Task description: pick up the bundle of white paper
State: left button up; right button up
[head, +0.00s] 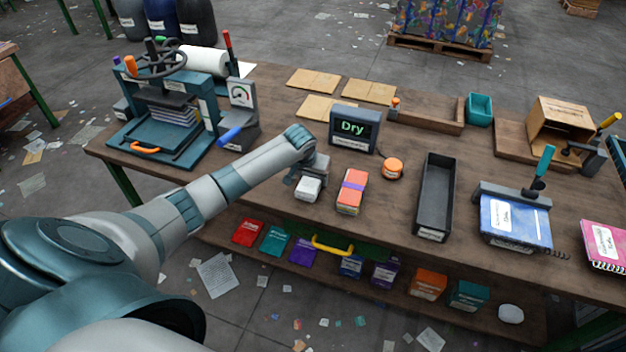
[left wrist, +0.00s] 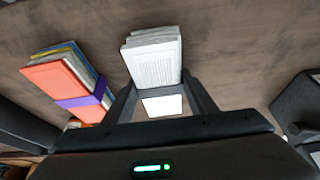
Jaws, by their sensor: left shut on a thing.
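The bundle of white paper (head: 308,188) is a small white block at the middle of the workbench, just left of an orange bundle (head: 351,194) with a purple band. My left gripper (head: 306,181) is over the white bundle and shut on it. In the left wrist view, the printed white sheets (left wrist: 153,62) sit between the two dark fingers of the gripper (left wrist: 161,88). I cannot tell whether the bundle touches the bench. My right gripper is not in view.
A long dark tray (head: 435,200) lies to the right. A teal press (head: 150,138) is at the left. A lower shelf (head: 390,288) holds coloured packets. Bare bench lies between the orange bundle and tray.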

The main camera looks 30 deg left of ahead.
aim_at(314, 176)
pick_arm(q)
jog(key=shift+r, duration=0.45)
jog(key=r, duration=0.1)
jog(key=r+b, duration=0.2)
jog(key=shift+w+d+r, duration=0.15)
jog(key=shift+w, duration=0.1)
jog(key=w+d+r+b, duration=0.4)
jog(key=w+d+r, duration=0.2)
jog(key=w+d, duration=0.1)
jog(key=shift+w+d+r, duration=0.3)
jog(key=shift+w+r, duration=0.1)
jog(key=shift+w, duration=0.15)
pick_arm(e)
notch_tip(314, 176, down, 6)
